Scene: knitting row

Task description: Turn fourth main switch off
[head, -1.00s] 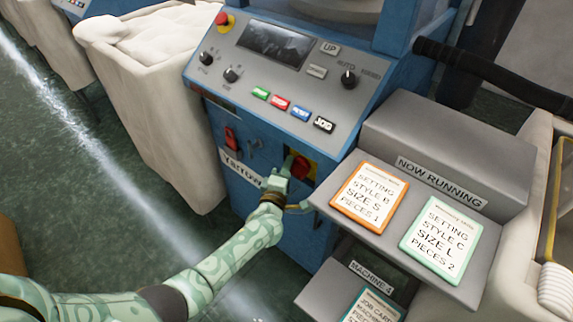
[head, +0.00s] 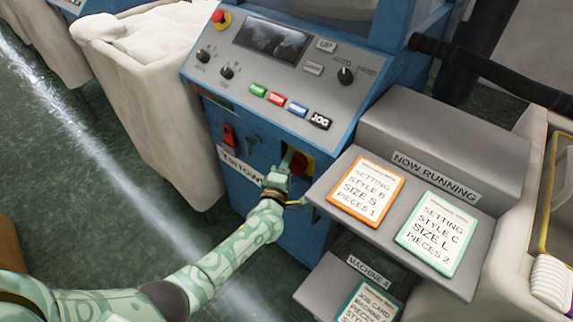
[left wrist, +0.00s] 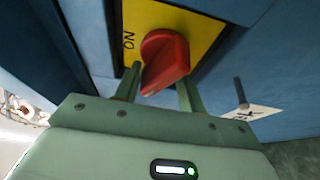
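The main switch is a red rotary knob (head: 299,163) on a yellow plate at the lower right of the blue machine front (head: 263,205). In the left wrist view the knob (left wrist: 165,62) is large, and its yellow plate (left wrist: 205,22) reads "ON" to the left of it. My left gripper (head: 281,172) is at the knob in the head view. In the left wrist view its two fingers (left wrist: 158,84) stand apart, one on each side of the knob's near end. Whether they touch it cannot be told. My right gripper is not in view.
A grey shelf (head: 330,190) with an orange-framed card (head: 366,190) and a green-framed card (head: 438,233) juts out close to the right of the switch. The sloped control panel (head: 270,75) is above.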

